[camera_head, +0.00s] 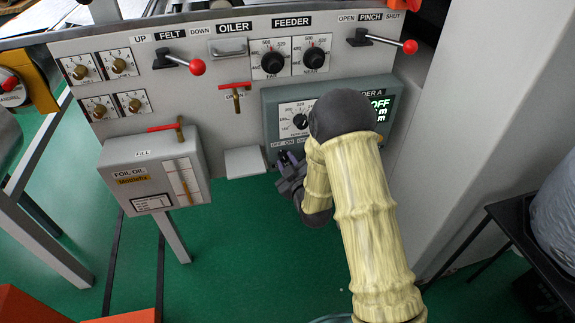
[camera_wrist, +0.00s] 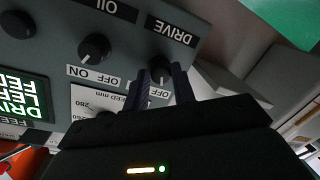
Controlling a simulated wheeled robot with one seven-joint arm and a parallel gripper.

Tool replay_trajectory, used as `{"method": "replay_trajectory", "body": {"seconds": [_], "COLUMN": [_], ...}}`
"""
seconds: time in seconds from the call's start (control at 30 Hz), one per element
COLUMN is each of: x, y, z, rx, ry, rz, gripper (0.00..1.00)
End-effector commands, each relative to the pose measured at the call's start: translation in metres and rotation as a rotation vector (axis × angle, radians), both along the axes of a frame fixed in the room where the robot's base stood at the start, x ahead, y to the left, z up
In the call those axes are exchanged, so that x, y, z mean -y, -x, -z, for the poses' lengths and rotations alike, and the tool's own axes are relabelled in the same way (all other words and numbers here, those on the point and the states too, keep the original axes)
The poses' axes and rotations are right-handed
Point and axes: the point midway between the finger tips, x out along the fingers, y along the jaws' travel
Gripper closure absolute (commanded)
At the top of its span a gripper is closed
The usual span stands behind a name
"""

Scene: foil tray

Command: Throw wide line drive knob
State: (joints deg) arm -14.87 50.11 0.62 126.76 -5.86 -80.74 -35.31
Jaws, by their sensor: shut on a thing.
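The drive knob (camera_wrist: 160,68) is a dark round knob under the DRIVE label (camera_wrist: 170,31), upside down in the wrist view, on the grey feeder panel (camera_head: 271,122). My gripper (camera_wrist: 163,82) has its two dark fingers on either side of the knob and is shut on it. An OFF label shows beside the knob; its other label is mostly covered by a finger, and I cannot tell which way the knob points. In the head view my gripper (camera_head: 290,168) is at the panel's lower left edge and hides the knob.
A second black knob (camera_wrist: 95,46), marked OIL with ON and OFF, sits near the drive knob. The feed dial (camera_head: 300,121) is just above my gripper. A lit green display (camera_head: 382,105) is partly behind my arm. The foil oil box (camera_head: 152,178) stands left; a grey wall is right.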

Motion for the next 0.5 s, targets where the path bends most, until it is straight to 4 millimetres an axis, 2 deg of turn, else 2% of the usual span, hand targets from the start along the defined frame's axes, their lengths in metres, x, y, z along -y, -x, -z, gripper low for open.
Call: {"method": "replay_trajectory", "body": {"seconds": [0.2,0.5], "x": [-0.0019,-0.0018], "y": [0.0014,0.0016], "z": [0.0013,0.0013], "rx": [0.030,0.045], "ry": [0.118,0.178], "rz": [-0.004,-0.005], "gripper": [0.97,0.97]}}
